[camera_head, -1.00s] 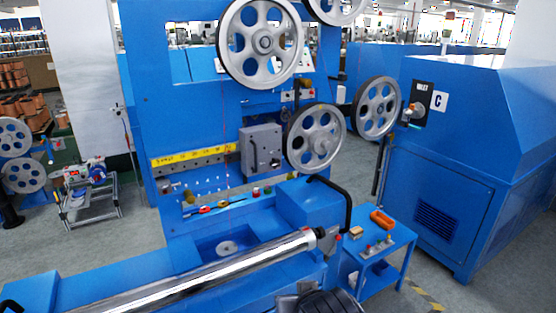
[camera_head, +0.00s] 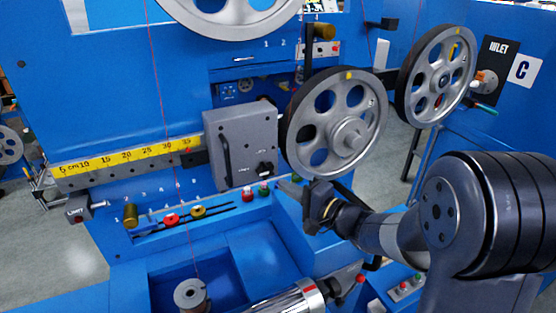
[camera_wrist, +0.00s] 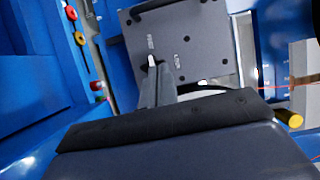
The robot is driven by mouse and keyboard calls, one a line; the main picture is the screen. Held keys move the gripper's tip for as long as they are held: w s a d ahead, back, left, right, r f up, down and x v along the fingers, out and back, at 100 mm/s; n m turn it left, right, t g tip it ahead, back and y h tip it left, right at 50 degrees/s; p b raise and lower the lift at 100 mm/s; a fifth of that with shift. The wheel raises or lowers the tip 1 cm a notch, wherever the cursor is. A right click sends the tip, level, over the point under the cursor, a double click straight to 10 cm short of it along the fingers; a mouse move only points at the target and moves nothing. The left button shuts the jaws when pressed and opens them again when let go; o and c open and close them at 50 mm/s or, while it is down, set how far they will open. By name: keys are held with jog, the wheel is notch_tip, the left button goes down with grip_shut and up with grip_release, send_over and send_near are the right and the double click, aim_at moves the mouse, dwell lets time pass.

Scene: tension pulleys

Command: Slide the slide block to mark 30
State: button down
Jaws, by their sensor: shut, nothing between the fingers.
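The slide block (camera_head: 236,150) is a grey box with a black upright handle (camera_head: 226,160) and a small black knob on its front. It sits on the rail at the right end of the yellow scale (camera_head: 130,158), to the right of the printed 35; the 30 mark is left of it. My gripper (camera_head: 314,206) is to the lower right of the block, below the large wheel, apart from the handle. In the wrist view my gripper (camera_wrist: 158,84) is shut and empty, in front of a grey plate (camera_wrist: 200,45) that looks like the block's face.
A large spoked wheel (camera_head: 335,122) stands close right of the block, above my gripper. Red and yellow knobs (camera_head: 172,219) and red and green buttons (camera_head: 248,195) sit on the ledge below. A thin red line hangs left of the block.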

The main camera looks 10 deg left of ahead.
jog(key=p, duration=0.1)
send_near(241, 163)
jog(key=x, duration=0.4)
jog(key=shift+w+a, duration=0.2)
jog(key=shift+a, duration=0.05)
jog(key=shift+s+a+f+p, duration=0.1)
jog(key=shift+s+a+p, duration=0.2)
jog(key=shift+s+a, duration=1)
jog(key=shift+s+d, duration=0.1)
jog(key=shift+d, duration=0.05)
